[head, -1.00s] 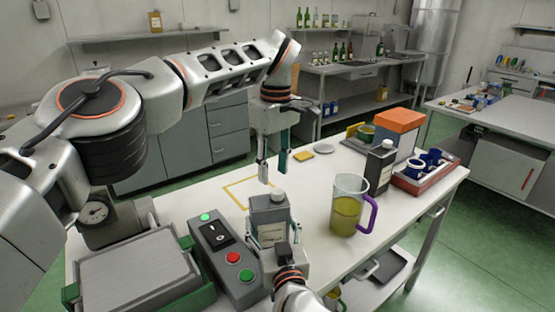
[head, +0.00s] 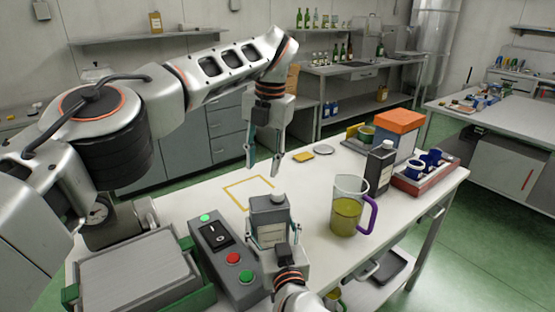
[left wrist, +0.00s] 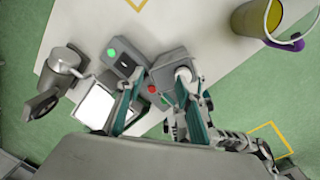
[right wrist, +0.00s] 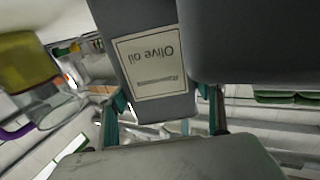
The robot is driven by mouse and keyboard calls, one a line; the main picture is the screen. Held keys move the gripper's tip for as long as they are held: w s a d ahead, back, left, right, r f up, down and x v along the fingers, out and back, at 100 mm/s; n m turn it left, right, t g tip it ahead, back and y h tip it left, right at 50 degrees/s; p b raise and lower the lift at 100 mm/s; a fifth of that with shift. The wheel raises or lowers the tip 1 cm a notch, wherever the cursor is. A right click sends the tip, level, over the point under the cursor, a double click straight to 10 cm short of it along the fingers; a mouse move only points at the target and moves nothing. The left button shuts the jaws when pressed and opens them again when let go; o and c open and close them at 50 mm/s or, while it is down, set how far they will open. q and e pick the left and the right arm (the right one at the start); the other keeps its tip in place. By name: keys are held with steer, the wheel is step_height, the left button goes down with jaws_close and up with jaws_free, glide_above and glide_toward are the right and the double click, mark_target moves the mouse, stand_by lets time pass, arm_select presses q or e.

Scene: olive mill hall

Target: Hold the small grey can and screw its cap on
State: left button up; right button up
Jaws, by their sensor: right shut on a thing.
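The small grey can (head: 267,211) stands upright at the table's front, with a pale round piece, its cap or neck (head: 278,198), on top; I cannot tell whether this is screwed tight. My right gripper (head: 272,238) is shut around the can from the front. In the right wrist view the can (right wrist: 125,30) shows its "Olive oil" label upside down.
A control box (head: 222,250) with buttons and a green-framed tray (head: 140,280) lie left of the can. A jug (head: 347,207) with a purple handle, a taller dark can (head: 379,170) and an orange-topped box (head: 398,130) stand right. A yellow square outline (head: 240,182) marks bare table.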

mark_target(277, 192)
arm_select(q)
steer(key=n, duration=0.3)
steer(key=s+d+r+n, duration=0.1)
steer(key=n, duration=0.3)
steer(key=d+n, duration=0.1)
steer(key=n, duration=0.3)
steer(key=shift+s+d+r+g+h, duration=0.2)
steer(key=shift+s+g+h, duration=0.1)
steer(key=shift+h, duration=0.1)
steer(key=n, duration=0.3)
steer(key=d+n, duration=0.1)
steer(key=n, duration=0.1)
steer(key=shift+s+r, duration=0.2)
steer(key=shift+s, duration=0.2)
steer(key=shift+f, duration=0.1)
steer(key=shift+f, duration=3.9)
jaws_close()
